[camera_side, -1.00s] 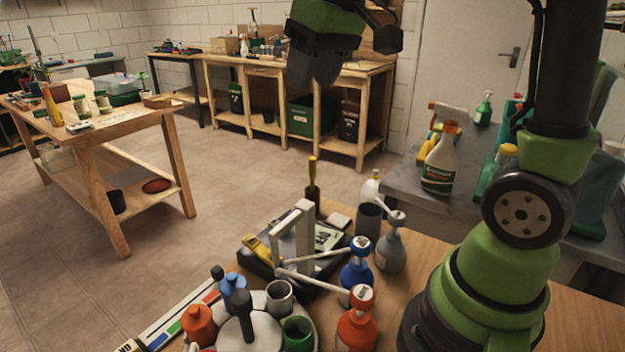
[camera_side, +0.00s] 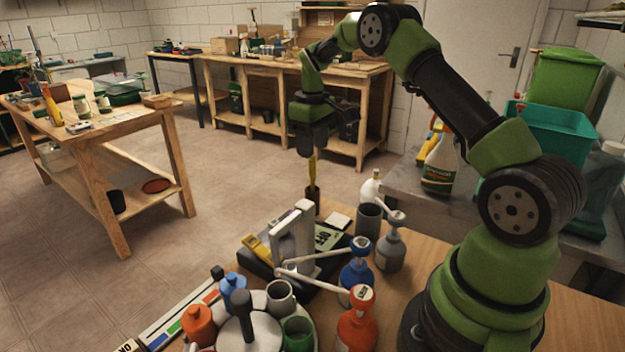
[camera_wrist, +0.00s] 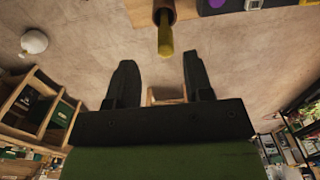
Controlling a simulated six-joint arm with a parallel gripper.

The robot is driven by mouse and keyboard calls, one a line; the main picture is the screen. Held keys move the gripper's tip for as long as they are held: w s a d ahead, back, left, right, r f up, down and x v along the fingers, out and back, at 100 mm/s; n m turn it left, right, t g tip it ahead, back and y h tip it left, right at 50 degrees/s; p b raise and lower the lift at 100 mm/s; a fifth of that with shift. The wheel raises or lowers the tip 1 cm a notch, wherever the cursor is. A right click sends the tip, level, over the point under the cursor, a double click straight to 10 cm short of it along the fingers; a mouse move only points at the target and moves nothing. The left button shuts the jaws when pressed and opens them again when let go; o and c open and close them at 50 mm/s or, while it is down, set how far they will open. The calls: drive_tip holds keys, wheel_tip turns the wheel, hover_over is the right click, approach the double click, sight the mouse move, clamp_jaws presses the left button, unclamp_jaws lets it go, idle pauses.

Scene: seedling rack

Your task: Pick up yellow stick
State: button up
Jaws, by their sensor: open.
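The yellow stick (camera_side: 312,170) stands upright in a small dark brown holder (camera_side: 312,196) at the far edge of the wooden table. In the wrist view the yellow stick (camera_wrist: 165,36) points toward the camera from its holder, just beyond the fingertips. My gripper (camera_side: 304,152) is just above the stick's top in the side view, pointing down. In the wrist view the two fingers of my gripper (camera_wrist: 157,62) are spread apart with nothing between them. The stick's lower part is hidden inside the holder.
A dark base with a grey-white frame (camera_side: 293,238) stands just in front of the holder. A grey cup (camera_side: 369,220), a blue pump bottle (camera_side: 357,268), an orange one (camera_side: 357,325) and a grey one (camera_side: 390,250) stand nearby. A round caddy holds several pots at the front.

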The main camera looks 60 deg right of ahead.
sight(313, 176)
drive_tip(key=f, duration=0.5)
drive_tip(key=shift+s+a+f, duration=0.2)
drive_tip(key=shift+s+a, duration=0.05)
drive_tip(key=shift+a, duration=0.1)
clamp_jaws()
